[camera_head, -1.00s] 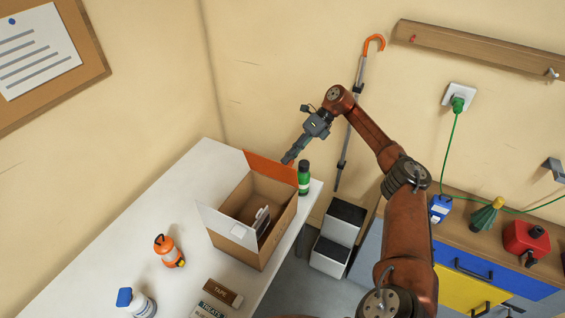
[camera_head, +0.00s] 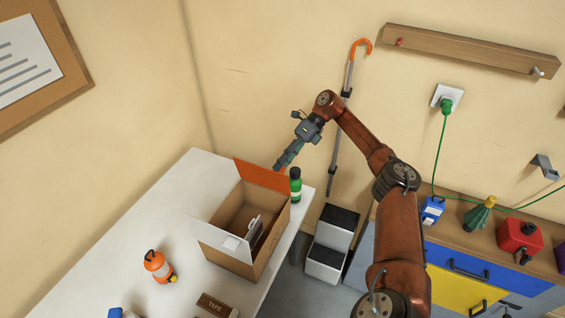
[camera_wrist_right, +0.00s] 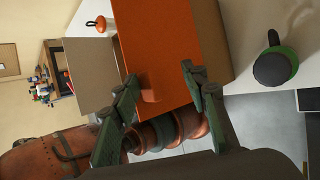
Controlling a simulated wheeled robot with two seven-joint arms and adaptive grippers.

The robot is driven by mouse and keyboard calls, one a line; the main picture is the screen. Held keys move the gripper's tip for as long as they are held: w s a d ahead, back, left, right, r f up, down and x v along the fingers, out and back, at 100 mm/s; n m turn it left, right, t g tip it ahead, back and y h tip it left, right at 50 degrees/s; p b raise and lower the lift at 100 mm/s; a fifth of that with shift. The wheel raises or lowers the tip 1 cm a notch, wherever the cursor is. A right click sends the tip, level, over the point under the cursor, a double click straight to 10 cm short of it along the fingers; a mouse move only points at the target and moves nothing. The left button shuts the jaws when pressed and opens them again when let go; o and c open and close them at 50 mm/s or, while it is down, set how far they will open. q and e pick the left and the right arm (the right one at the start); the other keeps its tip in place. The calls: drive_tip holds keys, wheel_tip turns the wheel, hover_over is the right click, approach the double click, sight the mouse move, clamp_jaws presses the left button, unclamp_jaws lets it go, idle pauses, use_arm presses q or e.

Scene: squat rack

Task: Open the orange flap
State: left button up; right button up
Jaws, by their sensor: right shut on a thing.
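The cardboard box (camera_head: 268,240) stands open on the white table. Its orange flap (camera_head: 262,176) stands up at the far side and leans outward. The orange flap also fills the middle of the right wrist view (camera_wrist_right: 165,45). My right gripper (camera_head: 279,166) is at the far edge of the flap. In the right wrist view its two fingers (camera_wrist_right: 158,92) are shut on the flap's edge, around a small orange tab. A white flap (camera_head: 222,240) is folded out at the box's near left side. My left gripper is in neither view.
A green bottle (camera_head: 296,184) stands close to the box's right corner, near the right gripper. An orange bottle (camera_head: 158,266) and a tape box (camera_head: 214,305) are on the near table. The table's left part is clear. A drawer cabinet (camera_head: 465,285) stands at right.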

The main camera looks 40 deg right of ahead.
drive_tip(key=shift+s+d+f, duration=0.1)
drive_tip(key=shift+f, duration=0.6)
drive_tip(key=v, duration=0.8)
drive_tip(key=a+r+v, duration=0.1)
drive_tip(key=v, duration=0.3)
drive_tip(key=shift+d+r, duration=0.3)
